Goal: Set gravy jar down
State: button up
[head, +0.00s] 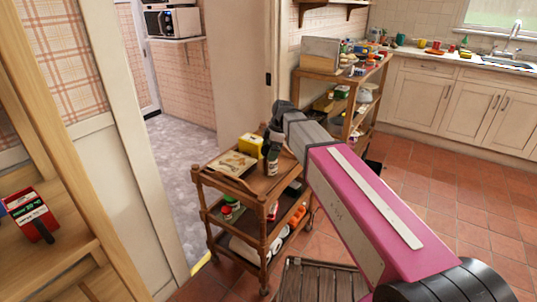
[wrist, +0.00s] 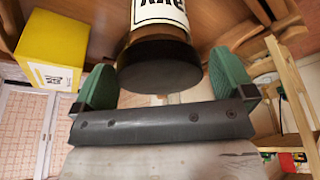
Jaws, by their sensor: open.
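The gravy jar (wrist: 158,14), brown with a white label and a dark lid, shows in the wrist view between the two green fingers of my gripper (wrist: 163,70). The fingers are apart, with a gap on each side of the jar's lid. In the head view the jar (head: 273,163) is small and partly hidden by my gripper (head: 270,138). It appears upright at the right side of the wooden trolley's top shelf (head: 236,188). Its base contact is hard to make out.
A yellow box (head: 251,143) stands beside the jar, also in the wrist view (wrist: 50,45). A patterned tray (head: 232,164) lies on the trolley's left side. Lower shelves hold several items. A wooden shelf unit (head: 336,77) stands behind. Tiled floor (head: 420,180) is clear to the right.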

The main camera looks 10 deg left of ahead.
jog(key=v, duration=1)
jog(key=s+d+f+m+h, duration=0.1)
jog(key=s+d+f+m, duration=0.3)
jog(key=d+f+m, duration=0.3)
jog(key=s+d+f+m+h, duration=0.1)
jog(key=s+d+f+m, duration=0.3)
jog(key=d+f+m, duration=0.4)
jog(key=s+d+f+m+t+h, duration=0.1)
jog(key=s+d+f+m, duration=0.3)
jog(key=d+f+m, duration=0.3)
jog(key=d+f, duration=0.5)
jog(key=d, duration=0.6)
jog(key=shift+s+d+f+m, duration=0.15)
jog(key=shift+d+f+m, duration=0.05)
jog(key=shift+d+m, duration=0.15)
